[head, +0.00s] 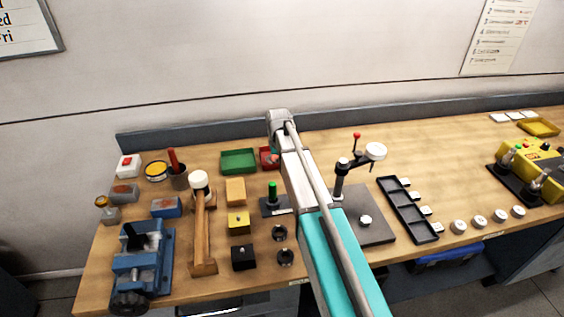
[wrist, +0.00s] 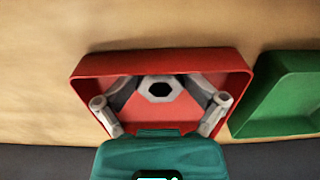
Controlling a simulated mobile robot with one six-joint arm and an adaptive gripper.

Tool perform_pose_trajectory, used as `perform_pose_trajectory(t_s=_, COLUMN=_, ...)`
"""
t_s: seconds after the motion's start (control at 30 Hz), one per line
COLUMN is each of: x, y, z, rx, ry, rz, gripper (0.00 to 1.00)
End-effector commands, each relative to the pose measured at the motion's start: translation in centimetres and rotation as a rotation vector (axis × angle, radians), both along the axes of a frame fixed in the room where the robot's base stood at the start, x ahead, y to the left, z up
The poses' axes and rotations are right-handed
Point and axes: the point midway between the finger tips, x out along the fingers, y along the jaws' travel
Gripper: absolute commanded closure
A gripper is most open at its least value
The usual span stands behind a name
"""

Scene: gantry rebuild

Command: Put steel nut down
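The steel nut (wrist: 160,89) is a grey hexagonal ring with a dark hole, near the middle of the wrist view. My gripper (wrist: 160,92) has its two fingers converging on the nut from left and right, and it appears shut on it. The nut is over or inside the red tray (wrist: 160,63); whether it touches the tray floor I cannot tell. In the head view the red tray (head: 265,154) is partly hidden behind my arm, and the nut and fingers are hidden.
A green tray (head: 239,161) stands just beside the red one, also in the wrist view (wrist: 280,95). A stand with a green-topped post (head: 272,194) is in front. A lever fixture (head: 341,179) and black compartment tray (head: 408,210) stand to the right.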

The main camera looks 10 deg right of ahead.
Motion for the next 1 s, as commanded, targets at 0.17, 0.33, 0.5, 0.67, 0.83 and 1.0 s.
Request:
perform_pose_trajectory(t_s=0.17, x=0.2, y=0.0, z=0.1, rx=0.000, ry=-0.002, rz=0.000, gripper=0.19)
perform_pose_trajectory(t_s=0.33, x=0.3, y=0.0, z=0.6, rx=0.000, ry=-0.003, rz=0.000, gripper=0.19)
perform_pose_trajectory(t_s=0.5, x=0.3, y=0.0, z=1.5, rx=0.000, ry=-0.004, rz=0.000, gripper=0.19)
perform_pose_trajectory(t_s=0.67, x=0.3, y=0.0, z=2.7, rx=0.000, ry=-0.004, rz=-0.001, gripper=0.19)
perform_pose_trajectory(t_s=0.83, x=0.3, y=-0.1, z=4.2, rx=0.000, ry=-0.004, rz=-0.001, gripper=0.19)
perform_pose_trajectory(t_s=1.0, x=0.3, y=-0.1, z=5.6, rx=0.000, ry=-0.004, rz=-0.001, gripper=0.19)
